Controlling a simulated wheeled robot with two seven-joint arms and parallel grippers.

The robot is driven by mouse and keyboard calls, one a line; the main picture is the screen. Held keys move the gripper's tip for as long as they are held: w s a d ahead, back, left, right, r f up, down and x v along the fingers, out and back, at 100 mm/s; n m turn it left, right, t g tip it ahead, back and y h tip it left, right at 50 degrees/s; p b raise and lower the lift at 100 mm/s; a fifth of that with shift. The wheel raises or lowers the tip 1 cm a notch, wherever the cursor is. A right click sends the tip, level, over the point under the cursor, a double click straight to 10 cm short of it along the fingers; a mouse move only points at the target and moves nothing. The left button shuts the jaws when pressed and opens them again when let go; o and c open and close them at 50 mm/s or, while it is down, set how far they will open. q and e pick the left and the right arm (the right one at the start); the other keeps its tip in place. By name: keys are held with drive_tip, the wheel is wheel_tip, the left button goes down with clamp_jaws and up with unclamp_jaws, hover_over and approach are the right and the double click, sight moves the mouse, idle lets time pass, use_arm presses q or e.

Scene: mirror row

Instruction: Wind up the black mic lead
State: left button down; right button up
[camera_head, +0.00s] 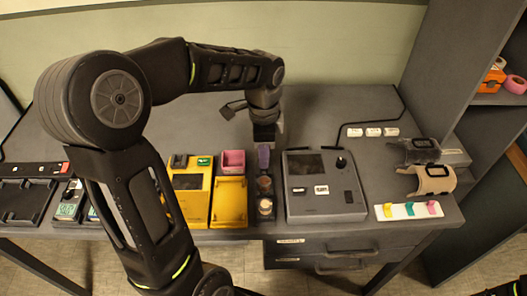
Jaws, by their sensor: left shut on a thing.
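A thin black lead (372,122) runs from the back of a grey device (324,188) across the desk to the right, then bends up toward the desk's back edge. It lies loose, not coiled. I cannot tell for sure that it is the mic lead. My left arm reaches over the desk from the left. My left gripper (265,140) points down just left of the grey device, apart from the lead. My right gripper is out of view.
Left of the gripper stand a yellow device (190,200) and a pink box (232,161). Small round pieces (265,207) sit in front of it. White labelled blocks (372,132), cuff-shaped holders (432,180) and a white strip with coloured clips (408,210) are at right.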

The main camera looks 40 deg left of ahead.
use_arm(q)
drive_tip(key=shift+f, duration=0.25)
idle(0.4)
drive_tip(key=shift+f+b, duration=0.8)
drive_tip(key=shift+f, duration=0.1)
idle(0.8)
